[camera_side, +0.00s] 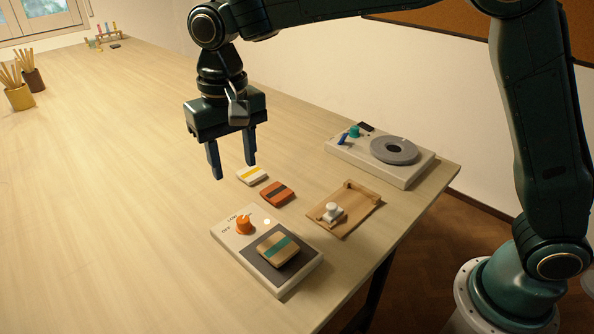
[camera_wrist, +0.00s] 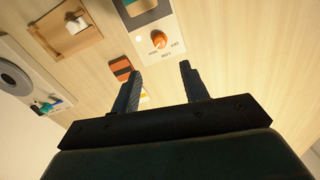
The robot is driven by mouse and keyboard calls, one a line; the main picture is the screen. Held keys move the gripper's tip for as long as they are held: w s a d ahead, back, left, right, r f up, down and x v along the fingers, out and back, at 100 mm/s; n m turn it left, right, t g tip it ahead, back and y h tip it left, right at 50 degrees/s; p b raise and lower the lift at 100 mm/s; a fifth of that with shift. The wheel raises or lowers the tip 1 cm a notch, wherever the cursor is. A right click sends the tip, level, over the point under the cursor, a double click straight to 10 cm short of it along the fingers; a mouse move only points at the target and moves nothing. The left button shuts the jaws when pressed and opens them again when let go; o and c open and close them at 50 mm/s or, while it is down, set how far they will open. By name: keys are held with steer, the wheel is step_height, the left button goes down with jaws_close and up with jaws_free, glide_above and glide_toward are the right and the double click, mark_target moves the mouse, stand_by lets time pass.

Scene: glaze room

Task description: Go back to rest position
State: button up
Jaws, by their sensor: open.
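My gripper (camera_side: 235,168) is open and empty, held above the table to the upper left of the small coloured blocks. Its two blue-black fingers point down and stand well apart. In the wrist view the open fingers (camera_wrist: 158,85) frame bare wood, with the left finger partly covering the blocks. My gripper touches nothing that I can see.
A hot plate box (camera_side: 290,287) with an orange knob (camera_side: 243,225) bears a tan-and-teal tile (camera_side: 277,249). Yellow-white (camera_side: 252,175) and orange (camera_side: 277,194) tiles lie behind it. A wooden tray (camera_side: 352,219) and turntable box (camera_side: 375,168) stand right.

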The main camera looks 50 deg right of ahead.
steer(key=shift+r, duration=0.55)
steer(key=s+d+r+t, duration=0.1)
steer(key=s+d+r, duration=0.2)
steer(key=s+d, duration=0.3)
steer(key=s+d+r+t, duration=0.2)
steer(key=s+d+r, duration=0.2)
steer(key=d, duration=0.4)
steer(key=s+d+f+t, duration=0.1)
steer(key=s+d+f, duration=0.1)
steer(key=s+d, duration=0.2)
steer(key=s+d+f+n+t, duration=0.1)
steer(key=s+d, duration=0.3)
steer(key=s, duration=0.7)
steer(key=shift+s+f+n+t, duration=0.3)
steer(key=shift+f, duration=0.5)
